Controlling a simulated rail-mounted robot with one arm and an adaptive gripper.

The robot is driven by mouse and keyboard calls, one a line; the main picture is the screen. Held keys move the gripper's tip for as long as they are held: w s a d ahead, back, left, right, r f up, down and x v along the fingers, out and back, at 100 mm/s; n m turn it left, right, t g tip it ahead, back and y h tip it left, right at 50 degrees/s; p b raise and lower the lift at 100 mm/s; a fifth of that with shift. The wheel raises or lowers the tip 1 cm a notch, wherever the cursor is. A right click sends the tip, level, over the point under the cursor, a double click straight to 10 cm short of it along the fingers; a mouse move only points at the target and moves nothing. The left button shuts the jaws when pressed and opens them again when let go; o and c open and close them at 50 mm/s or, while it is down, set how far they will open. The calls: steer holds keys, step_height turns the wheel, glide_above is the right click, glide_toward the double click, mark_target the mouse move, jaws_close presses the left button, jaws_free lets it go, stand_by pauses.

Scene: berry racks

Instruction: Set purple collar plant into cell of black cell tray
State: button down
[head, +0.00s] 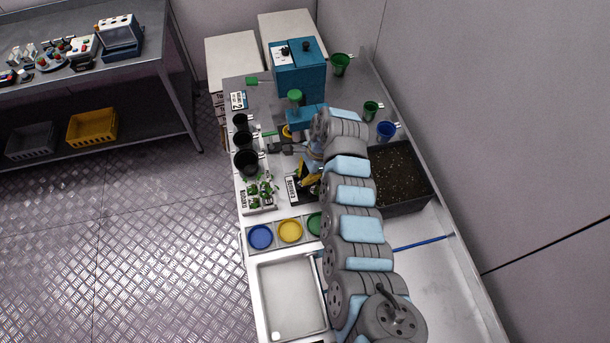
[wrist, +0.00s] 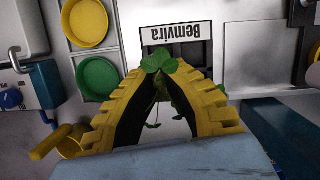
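A small green plant (wrist: 159,66) shows between the tips of my gripper (wrist: 166,82) in the wrist view. The yellow, black-lined fingers close in on its stem, and its leaves overlap the tips. Its collar is hidden, so I cannot see the colour. In the head view my gripper (head: 310,176) is above the worktop beside a label (head: 291,190). The same label, reading Bemvira (wrist: 176,40), lies just past the fingertips in the wrist view. Dark parts border that label; I cannot tell whether they belong to the black cell tray. My fingers and arm hide what lies below.
A white tray of several plants (head: 258,208) stands to the left. Black pots (head: 245,162) are behind it. Blue (head: 260,237) and yellow (head: 290,231) dishes are in front. A teal machine (head: 299,72) stands at the back, a soil bin (head: 428,190) at the right.

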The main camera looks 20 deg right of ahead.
steer(key=shift+f+b, duration=1.65)
steer(key=shift+f, duration=1.45)
steer(key=c, duration=1.2)
jaws_free()
steer(key=shift+o, duration=0.2)
steer(key=shift+r+p, duration=3.15)
steer(key=shift+r, duration=1.4)
